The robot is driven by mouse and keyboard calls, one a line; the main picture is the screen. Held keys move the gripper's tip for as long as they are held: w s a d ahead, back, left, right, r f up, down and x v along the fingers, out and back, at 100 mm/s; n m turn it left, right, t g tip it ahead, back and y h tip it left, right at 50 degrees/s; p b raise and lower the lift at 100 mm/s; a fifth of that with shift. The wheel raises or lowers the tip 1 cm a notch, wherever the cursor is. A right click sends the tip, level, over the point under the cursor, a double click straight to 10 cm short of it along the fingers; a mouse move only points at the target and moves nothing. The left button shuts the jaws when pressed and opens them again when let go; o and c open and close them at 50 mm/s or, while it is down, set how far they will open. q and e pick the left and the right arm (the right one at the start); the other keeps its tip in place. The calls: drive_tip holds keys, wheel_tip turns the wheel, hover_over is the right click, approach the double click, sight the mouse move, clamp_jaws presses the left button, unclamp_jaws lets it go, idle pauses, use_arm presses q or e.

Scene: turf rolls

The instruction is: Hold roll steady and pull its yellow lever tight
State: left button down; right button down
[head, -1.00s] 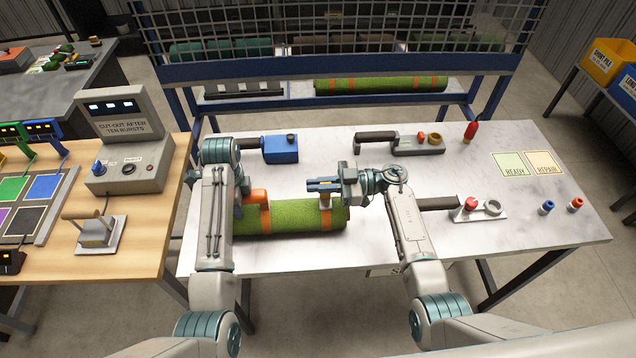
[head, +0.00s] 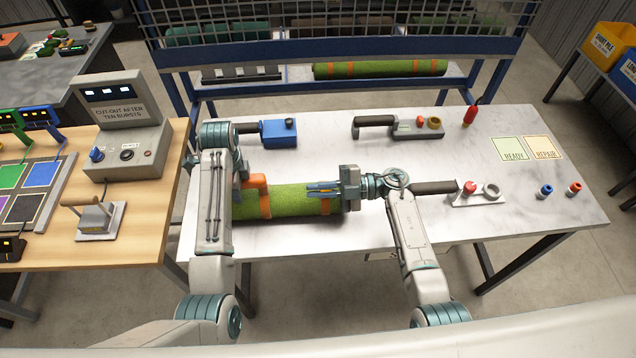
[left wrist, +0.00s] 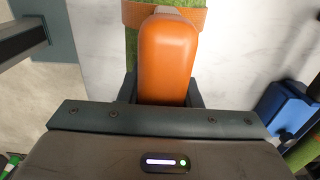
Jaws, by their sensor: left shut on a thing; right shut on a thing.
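The green turf roll (head: 285,205) lies lengthwise near the front of the white table, with orange bands around it. My left gripper (head: 243,182) is at the roll's left end, shut on an orange rounded grip (head: 258,181). In the left wrist view this orange grip (left wrist: 168,60) sits between the dark fingers, over an orange band. My right gripper (head: 323,188) is over the roll's right part, beside the right band. It is shut on a small yellow piece that looks like the lever; the fingers hide most of it.
A blue box tool (head: 280,132), a grey tool with orange knobs (head: 418,126) and a red-knobbed fixture (head: 470,190) stand on the table (head: 400,230). READY (head: 508,149) and REPAIR (head: 541,147) cards lie at the right. Bare tabletop lies around the cards.

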drive_tip(key=shift+s+f+n, duration=0.25)
drive_tip(key=shift+f+n, duration=0.25)
drive_tip(key=shift+n, duration=0.4)
drive_tip(key=c, duration=1.6)
unclamp_jaws()
drive_tip(key=shift+o, duration=0.2)
drive_tip(key=shift+d, duration=0.15)
drive_tip(key=d, duration=1.1)
drive_tip(key=shift+d, duration=0.4)
